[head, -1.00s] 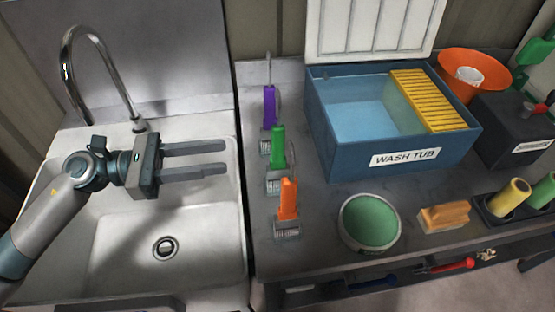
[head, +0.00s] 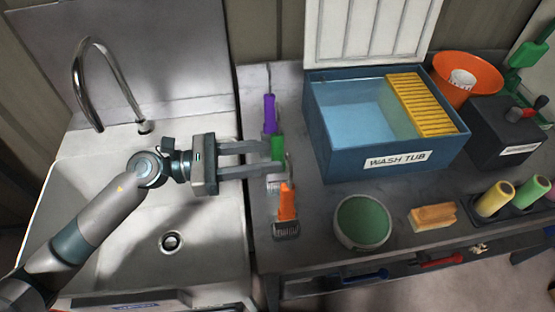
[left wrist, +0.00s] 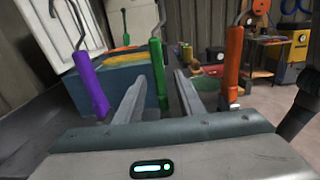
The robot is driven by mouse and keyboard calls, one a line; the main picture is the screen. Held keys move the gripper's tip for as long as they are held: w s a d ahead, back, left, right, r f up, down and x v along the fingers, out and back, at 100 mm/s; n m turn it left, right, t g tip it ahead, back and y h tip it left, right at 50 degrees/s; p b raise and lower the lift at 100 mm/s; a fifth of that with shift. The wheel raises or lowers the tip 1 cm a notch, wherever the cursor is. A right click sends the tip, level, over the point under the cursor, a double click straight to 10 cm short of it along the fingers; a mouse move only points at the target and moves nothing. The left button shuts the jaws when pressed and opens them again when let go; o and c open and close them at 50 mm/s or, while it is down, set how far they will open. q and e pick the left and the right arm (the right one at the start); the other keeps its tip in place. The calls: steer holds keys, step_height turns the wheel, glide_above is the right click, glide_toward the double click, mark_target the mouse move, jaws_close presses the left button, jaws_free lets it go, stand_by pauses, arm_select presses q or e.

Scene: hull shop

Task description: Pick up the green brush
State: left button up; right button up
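The green brush (head: 277,146) hangs or stands upright between a purple brush (head: 270,115) and an orange brush (head: 287,203) on the dark counter's left side. My left gripper (head: 279,158) reaches from over the sink, its two fingers open at the green handle. In the left wrist view the green handle (left wrist: 158,72) stands between the fingertips (left wrist: 160,85), with a gap visible on each side. The purple handle (left wrist: 89,84) is left of the fingers and the orange handle (left wrist: 233,58) right. The green brush's head is partly hidden by a finger. My right gripper is not in view.
A round green-lined bowl (head: 362,222) and a wooden block brush (head: 433,216) lie to the right. The sink (head: 110,200) with its tall faucet (head: 105,75) is on the left.

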mark_target(283, 155)
arm_select(q)
steer(key=shift+d, duration=0.35)
steer(key=shift+w+d+r+p, duration=0.1)
steer(key=shift+w+d+p, duration=0.05)
steer(key=shift+d+p, duration=0.2)
steer(key=d, duration=0.1)
steer(key=d+p, duration=0.1)
steer(key=d, duration=0.1)
steer(key=w+d+p, duration=0.1)
steer(key=d, duration=0.1)
stand_by(0.3)
jaws_close()
